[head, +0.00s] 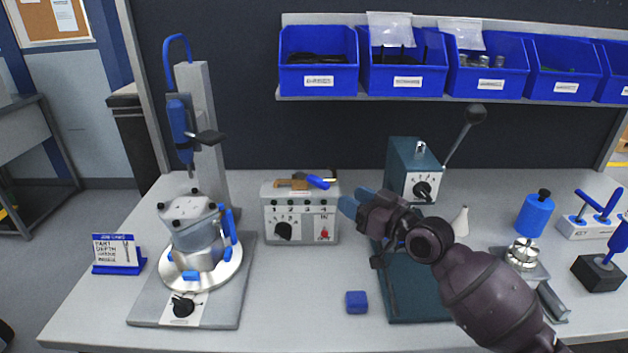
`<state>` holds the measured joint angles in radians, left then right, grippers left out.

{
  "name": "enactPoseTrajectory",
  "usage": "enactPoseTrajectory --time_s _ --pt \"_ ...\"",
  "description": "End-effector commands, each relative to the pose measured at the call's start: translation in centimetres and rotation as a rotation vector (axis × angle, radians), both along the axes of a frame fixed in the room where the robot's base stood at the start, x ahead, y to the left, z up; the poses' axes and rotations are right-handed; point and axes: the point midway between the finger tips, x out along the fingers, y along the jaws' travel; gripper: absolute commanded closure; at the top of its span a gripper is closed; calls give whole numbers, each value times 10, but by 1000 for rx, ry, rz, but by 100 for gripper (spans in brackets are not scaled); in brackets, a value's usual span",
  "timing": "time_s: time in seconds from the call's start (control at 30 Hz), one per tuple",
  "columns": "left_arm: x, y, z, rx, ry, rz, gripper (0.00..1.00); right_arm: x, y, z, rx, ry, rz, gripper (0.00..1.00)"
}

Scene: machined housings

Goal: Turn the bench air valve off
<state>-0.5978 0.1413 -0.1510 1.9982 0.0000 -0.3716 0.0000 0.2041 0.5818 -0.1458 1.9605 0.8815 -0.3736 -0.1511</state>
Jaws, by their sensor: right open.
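No label reading "air valve" is legible, so I cannot tell which control it is. A grey control box (270,212) at the bench's back middle carries a large black knob (283,231), a row of small dark knobs and a small red control (324,235). Another black knob (183,306) sits on the front of the left fixture's base. A third black knob (422,190) is on the green press head (402,172). My right gripper (356,202) has blue fingertips, is open and appears empty, just right of the control box and in front of the press. My left gripper is out of view.
The left fixture holds a metal housing (195,225) under a blue tool (180,122). A blue block (356,302) lies at the front middle. A blue-topped gauge (535,215) and blue-handled tools (598,208) stand right. Blue bins (318,78) hang above. The bench front between fixture and block is clear.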

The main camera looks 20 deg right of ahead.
Motion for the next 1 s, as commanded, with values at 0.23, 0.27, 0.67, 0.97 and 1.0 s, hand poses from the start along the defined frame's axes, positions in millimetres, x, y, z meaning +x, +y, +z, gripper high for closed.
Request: enactPoseTrajectory --time_s 0.23,0.27,0.67,0.97,1.0 --pt "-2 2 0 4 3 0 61 6 3 -2 -67 -29 -1 54" --pt "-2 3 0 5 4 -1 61 9 4 -1 -66 -29 -1 54" --pt "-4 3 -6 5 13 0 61 66 35 -2 -63 -27 -1 54" --pt "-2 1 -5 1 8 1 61 92 49 -3 -64 -27 -1 54" --pt "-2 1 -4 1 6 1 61 94 50 -2 -64 -27 -1 54"
